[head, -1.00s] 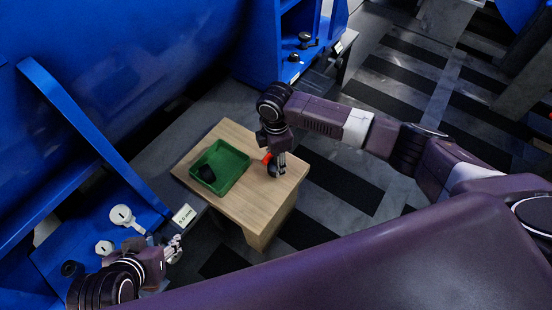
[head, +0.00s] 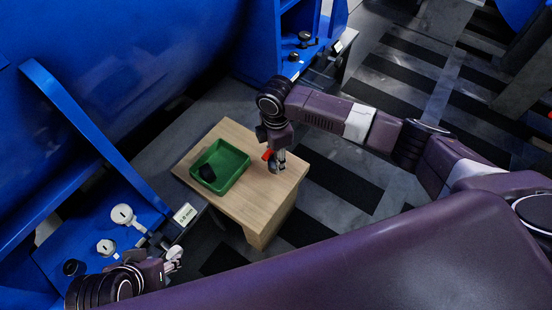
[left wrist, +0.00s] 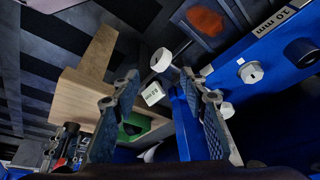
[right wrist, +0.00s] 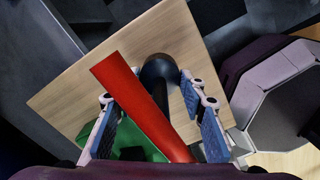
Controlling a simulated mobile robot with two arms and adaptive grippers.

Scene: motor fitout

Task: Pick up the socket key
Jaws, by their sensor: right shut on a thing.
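The socket key, with a red bar (right wrist: 140,100) and a black shaft ending in a round black head, lies between the fingers of my right gripper (right wrist: 157,108) in the right wrist view. In the head view the red part (head: 267,155) shows beside my right gripper (head: 279,165). I cannot tell whether the key touches the table. My left gripper (head: 174,260) is open near the blue shelf; its fingers also show apart and empty in the left wrist view (left wrist: 160,98).
A green tray (head: 236,176) holding a dark object (head: 207,173) stands on the wooden table (head: 236,207). A blue shelf at lower left carries white round-headed parts (head: 122,214) and a size label (head: 186,214).

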